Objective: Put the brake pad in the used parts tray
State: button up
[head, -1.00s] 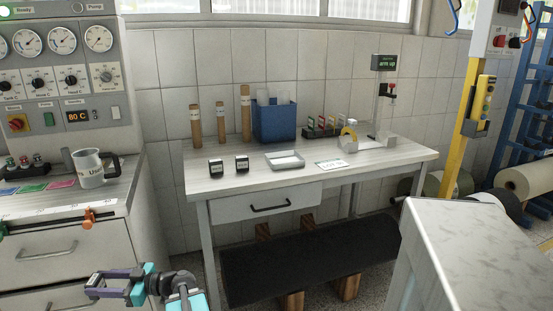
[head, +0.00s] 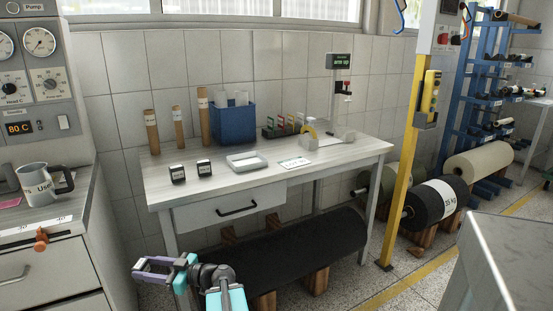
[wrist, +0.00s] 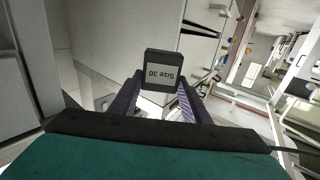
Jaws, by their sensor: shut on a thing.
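My gripper (head: 150,270) is low in the head view, in front of the bench. In the wrist view (wrist: 160,98) it is shut on a small dark block (wrist: 163,57) with a pale label reading "Size 30". I cannot tell from its look whether this is the brake pad. The block is hard to make out in the head view. A shallow pale tray (head: 247,162) lies empty on the bench, with no readable label.
Two small black labelled blocks (head: 177,174) (head: 204,167) stand on the bench (head: 225,182) left of the tray. A card (head: 294,163) lies right of it. Behind are brown tubes (head: 178,128) and a blue bin (head: 233,122). A black roll (head: 270,250) lies below. A grey surface (head: 510,245) stands at right.

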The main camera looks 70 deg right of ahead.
aim_at(247, 161)
jog(key=u, duration=0.25)
jog(key=k, duration=0.15)
jog(key=z, duration=0.95)
